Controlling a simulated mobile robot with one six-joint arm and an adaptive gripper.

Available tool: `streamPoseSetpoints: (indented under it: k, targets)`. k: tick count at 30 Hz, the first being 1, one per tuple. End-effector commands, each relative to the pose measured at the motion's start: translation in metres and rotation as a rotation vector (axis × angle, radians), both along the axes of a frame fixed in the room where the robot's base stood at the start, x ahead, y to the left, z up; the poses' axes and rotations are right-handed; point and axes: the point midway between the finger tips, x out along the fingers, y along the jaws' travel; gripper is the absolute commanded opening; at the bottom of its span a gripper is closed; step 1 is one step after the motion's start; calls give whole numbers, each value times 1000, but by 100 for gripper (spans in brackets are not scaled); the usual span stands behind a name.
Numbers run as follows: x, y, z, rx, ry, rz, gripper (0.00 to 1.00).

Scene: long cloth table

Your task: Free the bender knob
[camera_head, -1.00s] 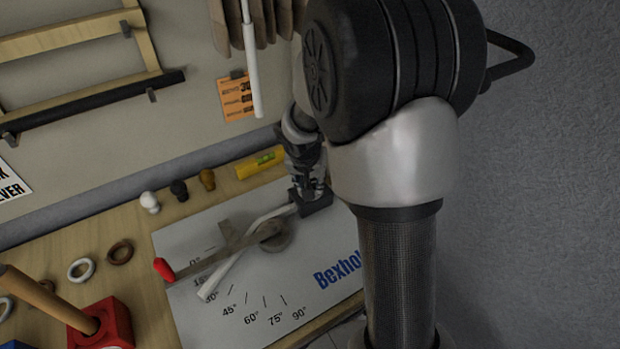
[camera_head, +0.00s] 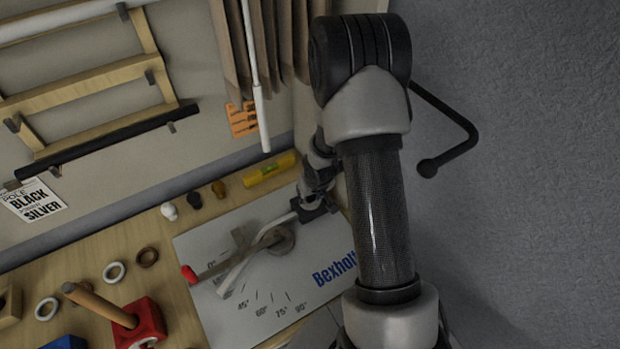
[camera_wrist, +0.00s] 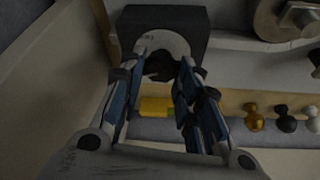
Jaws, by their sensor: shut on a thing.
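The bender is a pale grey plate (camera_head: 290,290) with angle marks and blue "Bexhol…" lettering, partly hidden by my arm. Its lever (camera_head: 215,266) has a red tip and points left, from a round former (camera_head: 280,240). A pale rod (camera_head: 238,272) lies bent across the plate and runs to a black block (camera_head: 322,212). In the wrist view, the black block (camera_wrist: 190,28) has a grey rounded knob (camera_wrist: 165,42) on its near face. My gripper (camera_head: 318,198) is at the block, and its fingers (camera_wrist: 163,65) are shut on the knob, which they partly hide.
A yellow level (camera_head: 270,169) lies behind the plate. A white (camera_head: 169,211), a black (camera_head: 194,200) and a brown finial (camera_head: 218,188) stand left of it. Rings (camera_head: 115,272) and a red block (camera_head: 145,322) are further left. A grey wall (camera_head: 540,150) closes the right.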

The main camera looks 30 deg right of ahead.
Motion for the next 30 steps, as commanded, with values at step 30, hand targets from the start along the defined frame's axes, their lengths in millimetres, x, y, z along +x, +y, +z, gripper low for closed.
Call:
streamPoseSetpoints:
  k: [30]
  targets:
    - [1,-2,1,1,-7,263,7]
